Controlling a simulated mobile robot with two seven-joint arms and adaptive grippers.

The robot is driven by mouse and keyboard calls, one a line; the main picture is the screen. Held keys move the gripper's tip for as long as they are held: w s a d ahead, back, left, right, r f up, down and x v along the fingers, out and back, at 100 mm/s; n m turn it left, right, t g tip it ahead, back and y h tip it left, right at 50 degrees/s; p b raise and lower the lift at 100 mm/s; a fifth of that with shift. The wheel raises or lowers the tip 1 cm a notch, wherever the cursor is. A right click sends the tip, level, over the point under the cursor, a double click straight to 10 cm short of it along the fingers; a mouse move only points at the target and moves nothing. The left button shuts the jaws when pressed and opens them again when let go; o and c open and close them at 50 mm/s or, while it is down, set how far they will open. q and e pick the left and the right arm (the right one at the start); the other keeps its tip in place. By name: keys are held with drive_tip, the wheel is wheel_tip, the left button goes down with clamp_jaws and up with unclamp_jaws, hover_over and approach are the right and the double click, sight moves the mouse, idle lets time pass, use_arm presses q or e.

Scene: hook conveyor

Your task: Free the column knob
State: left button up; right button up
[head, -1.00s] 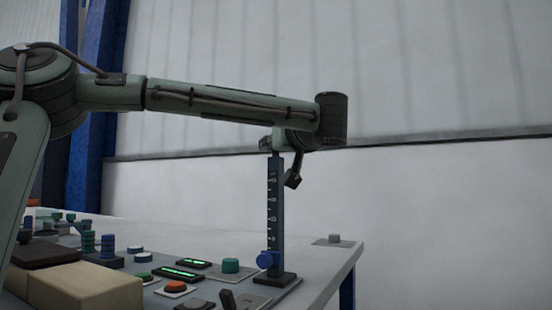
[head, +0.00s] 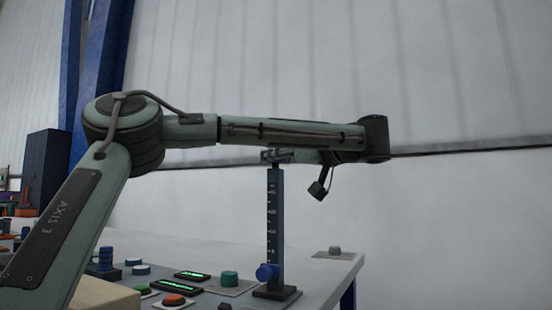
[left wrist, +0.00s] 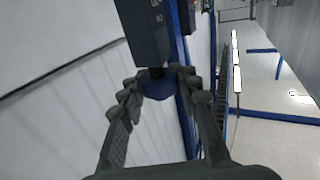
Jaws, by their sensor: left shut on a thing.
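A slim dark-blue column (head: 275,225) with white scale marks stands upright on a dark foot near the table's right end. A round blue knob (head: 267,271) sits on its side, low near the foot. My right gripper is not in view.
The grey table (head: 325,272) carries green-lit displays (head: 192,275), a teal button (head: 229,278) and an orange button (head: 173,299) left of the column. A small grey button (head: 335,251) is at the right corner. A pale wall (head: 460,220) stands behind.

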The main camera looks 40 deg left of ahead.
use_arm(q)
drive_tip(key=shift+r, duration=0.25)
drive_tip(key=o, duration=1.2)
drive_tip(key=shift+c, duration=0.2)
drive_tip(key=shift+o, duration=0.4)
drive_tip(key=shift+f, duration=0.1)
wheel_tip(320, 180, up, 10)
